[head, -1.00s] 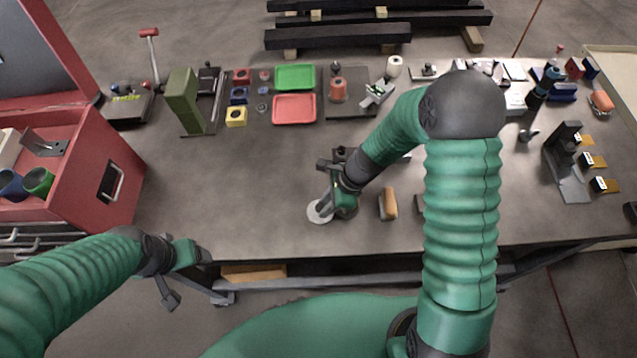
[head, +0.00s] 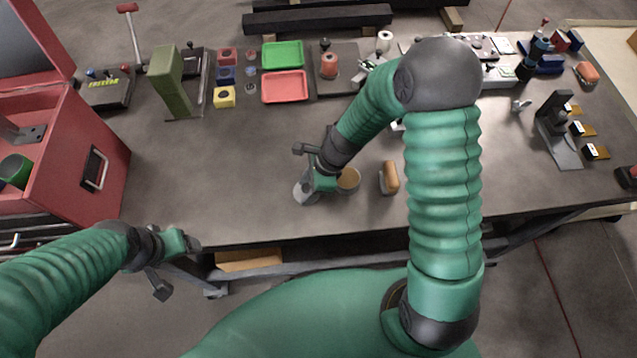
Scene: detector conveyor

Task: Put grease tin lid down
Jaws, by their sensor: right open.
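My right gripper (head: 308,188) is low over the middle front of the table, with its jaws open. A pale grey round piece that looks like the grease tin lid (head: 301,194) shows at its fingertips, partly hidden by the gripper. I cannot tell whether it touches a finger. The open grease tin (head: 348,180), with tan contents, stands just right of the gripper. My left gripper (head: 177,266) is open and empty in front of the table's front edge, at lower left.
A wooden-backed brush or block (head: 389,177) lies right of the tin. A red toolbox (head: 75,150) stands at left. Green (head: 282,54) and red (head: 285,87) trays lie at the back. The table (head: 220,180) is clear left of the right gripper.

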